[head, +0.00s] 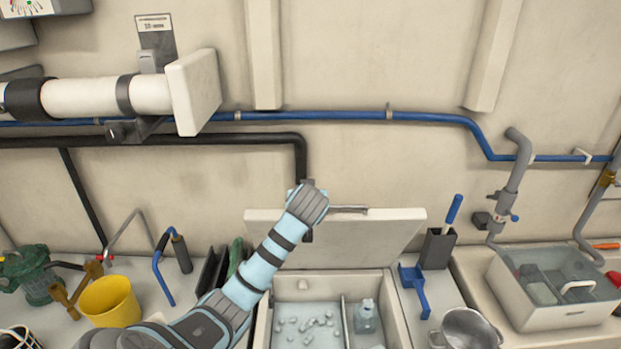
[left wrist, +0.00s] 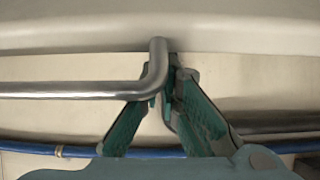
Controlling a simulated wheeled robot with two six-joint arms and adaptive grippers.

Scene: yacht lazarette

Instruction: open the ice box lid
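The ice box lid (head: 350,245) is a pale panel standing steeply tilted up at the back of the ice box (head: 398,310), so the box is open. Several ice cubes (head: 308,325) and a clear bottle (head: 366,316) show inside. The lid's metal handle (head: 348,209) runs along its upper edge; it also shows in the left wrist view (left wrist: 70,90). My left gripper (left wrist: 168,88) has its green fingers closed around the bent end of the handle. In the head view my left wrist hides the fingers. My right gripper is in neither view.
A yellow bucket (head: 110,301) stands left. A blue scoop (head: 414,289), a dark holder (head: 437,249) and a metal pot (head: 467,329) are right of the box. A blue pipe (head: 350,116) and black pipe (head: 240,139) run along the wall behind.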

